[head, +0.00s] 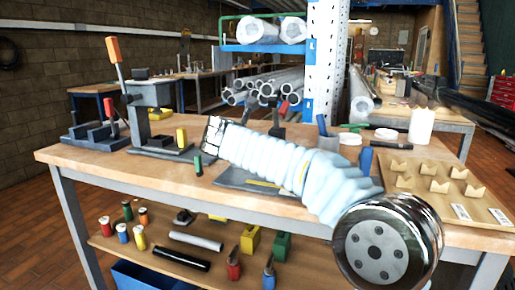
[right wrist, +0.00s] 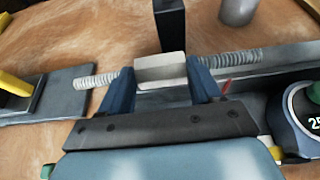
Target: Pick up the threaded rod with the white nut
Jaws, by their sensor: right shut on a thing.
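The threaded rod (right wrist: 235,60) runs across the right wrist view, pale and ridged, with its left end free. The white nut (right wrist: 161,70) is a block around its middle. My right gripper (right wrist: 160,80) is shut on the white nut, with one blue finger at each side of it. I cannot tell whether the rod touches anything below. In the head view my right arm, in a pale ribbed sleeve, reaches over the workbench from the lower right and hides the rod and nut. My left gripper is not in view.
On the workbench (head: 95,155), a dark post (right wrist: 170,25) stands just behind the nut. A tape measure (right wrist: 303,115) is at the right of the wrist view.

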